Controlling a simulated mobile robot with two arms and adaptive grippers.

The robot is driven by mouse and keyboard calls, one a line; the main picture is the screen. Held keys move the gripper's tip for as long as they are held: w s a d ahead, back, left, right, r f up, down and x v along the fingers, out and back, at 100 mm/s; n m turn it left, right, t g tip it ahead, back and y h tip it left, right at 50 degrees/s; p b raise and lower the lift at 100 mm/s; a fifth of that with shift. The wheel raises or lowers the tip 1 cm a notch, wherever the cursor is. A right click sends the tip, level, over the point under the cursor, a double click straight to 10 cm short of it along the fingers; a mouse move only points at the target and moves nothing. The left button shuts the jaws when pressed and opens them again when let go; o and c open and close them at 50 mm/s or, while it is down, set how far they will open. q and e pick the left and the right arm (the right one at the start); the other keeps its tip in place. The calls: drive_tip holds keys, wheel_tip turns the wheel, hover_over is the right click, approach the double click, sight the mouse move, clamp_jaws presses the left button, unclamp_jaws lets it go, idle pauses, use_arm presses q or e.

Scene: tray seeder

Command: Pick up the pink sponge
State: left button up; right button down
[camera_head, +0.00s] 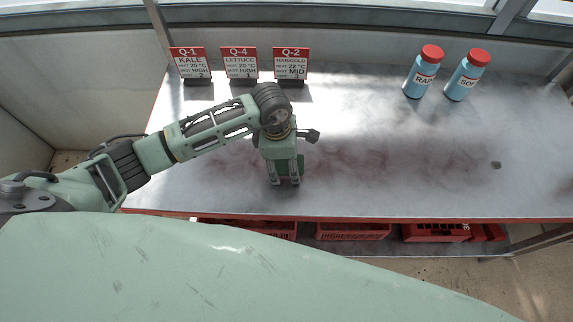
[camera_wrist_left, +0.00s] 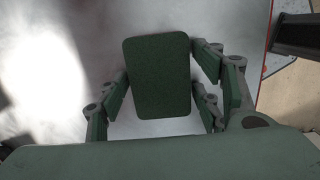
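No pink sponge shows in either view. A dark green, rounded rectangular pad like a sponge (camera_wrist_left: 158,78) is between the fingers of my left gripper in the left wrist view. In the head view the green sponge (camera_head: 290,169) shows partly, at the fingertips of my left gripper (camera_head: 285,180), low over the table's front middle. My left gripper's fingers (camera_wrist_left: 160,85) are spread to about the sponge's width, on both sides of it. I cannot tell whether they press on it or only stand beside it. My right gripper is in neither view.
The grey table (camera_head: 400,150) is mostly clear to the right. Three red-and-white sign cards, KALE (camera_head: 190,63), LETTUCE (camera_head: 240,63) and MARIGOLD (camera_head: 291,63), stand at the back left. Two blue bottles (camera_head: 419,78) (camera_head: 463,80) with red caps stand at the back right. Red crates (camera_head: 435,232) are below.

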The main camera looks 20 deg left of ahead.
sight(286, 163)
use_arm(q)
drive_tip(key=c, duration=0.4)
drive_tip(key=shift+r, duration=0.5)
wheel_tip(286, 163, up, 3)
drive_tip(key=shift+w+f+b, duration=0.1)
drive_tip(key=shift+f+b, duration=0.1)
drive_tip(key=shift+b, duration=0.45)
drive_tip(key=s+d+r+b, duration=0.2)
drive_tip(key=s+d+r, duration=0.2)
drive_tip(key=d+r, duration=0.3)
drive_tip(key=d, duration=0.4)
drive_tip(key=shift+r+b, duration=0.2)
drive_tip(key=shift+b, duration=0.15)
